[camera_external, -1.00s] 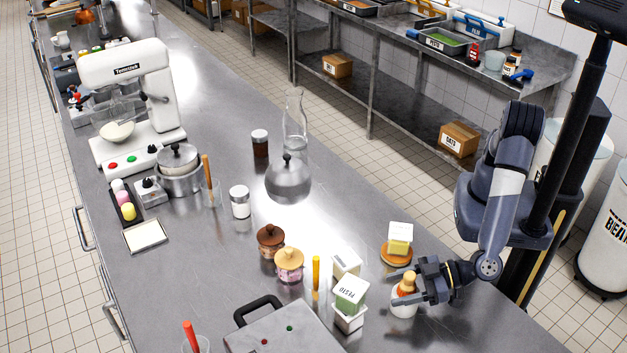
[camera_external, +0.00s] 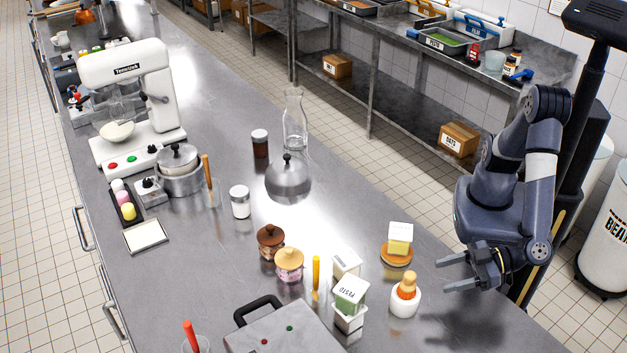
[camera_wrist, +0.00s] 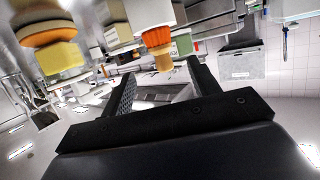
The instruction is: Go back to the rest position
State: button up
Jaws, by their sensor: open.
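My gripper (camera_external: 456,272) is open and empty, at the right side of the steel counter in the external view. Its fingers point left and are apart from everything. A white bottle with an orange top (camera_external: 405,296) stands on the counter to the left of the fingertips. In the wrist view my gripper (camera_wrist: 160,80) shows both fingers spread, with the orange-topped bottle (camera_wrist: 158,42) beyond them and nothing between them.
A white-and-yellow block on an orange round base (camera_external: 397,254) stands behind the bottle. A pesto box (camera_external: 351,294) and a cream box (camera_external: 346,263) stand to its left. The counter (camera_external: 440,325) is bare to the front right.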

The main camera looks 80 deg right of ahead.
aim_at(400, 286)
jog(key=shift+w, duration=0.1)
jog(key=p+x, duration=0.1)
jog(key=x, duration=1)
jog(key=shift+w+f+p, duration=0.1)
jog(key=shift+w+p, duration=0.15)
jog(key=shift+p, duration=0.1)
jog(key=shift+w+a, duration=0.2)
jog(key=shift+s+r, duration=0.1)
jog(key=shift+r, duration=1.35)
jog(key=shift+d, duration=0.1)
